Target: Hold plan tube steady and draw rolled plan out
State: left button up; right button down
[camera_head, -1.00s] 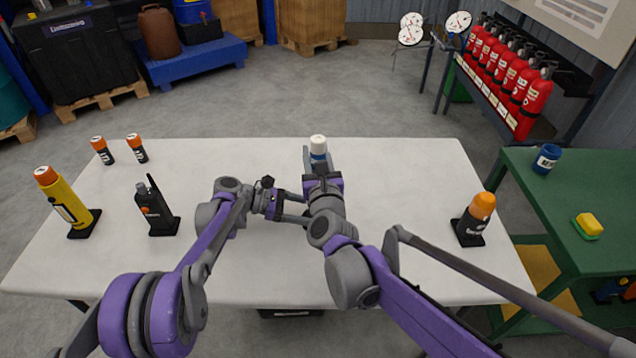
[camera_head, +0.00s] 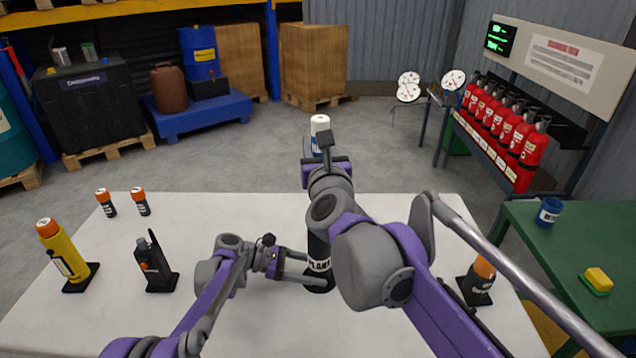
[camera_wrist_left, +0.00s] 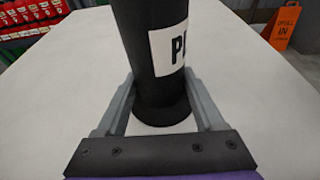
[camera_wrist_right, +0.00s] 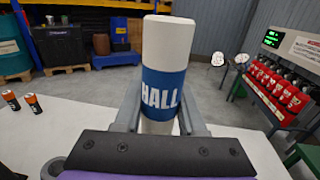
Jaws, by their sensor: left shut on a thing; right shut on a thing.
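The black plan tube (camera_head: 319,262) stands upright on the white table, with a white label reading "PLAN". In the left wrist view the tube (camera_wrist_left: 150,25) rises between the fingers of my left gripper (camera_wrist_left: 160,105), which is shut on it low down, near its base. The rolled plan (camera_head: 319,124) is white with a blue band. In the right wrist view the rolled plan (camera_wrist_right: 165,75) shows "HALL" on the band and stands upright in my right gripper (camera_wrist_right: 160,115), shut on its lower part. My right arm hides the plan's lower end and the tube's mouth.
On the table's left stand a yellow torch (camera_head: 62,255), a black radio (camera_head: 154,262) and two small orange-capped cylinders (camera_head: 106,203) (camera_head: 140,201). An orange-topped black item (camera_head: 479,280) stands at the right, beside my right arm. A green bench (camera_head: 560,260) is further right.

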notch_tip(320, 180, up, 11)
jog(key=shift+f, duration=0.15)
pick_arm(q)
jog(key=o, duration=1)
jog(key=shift+a, duration=0.1)
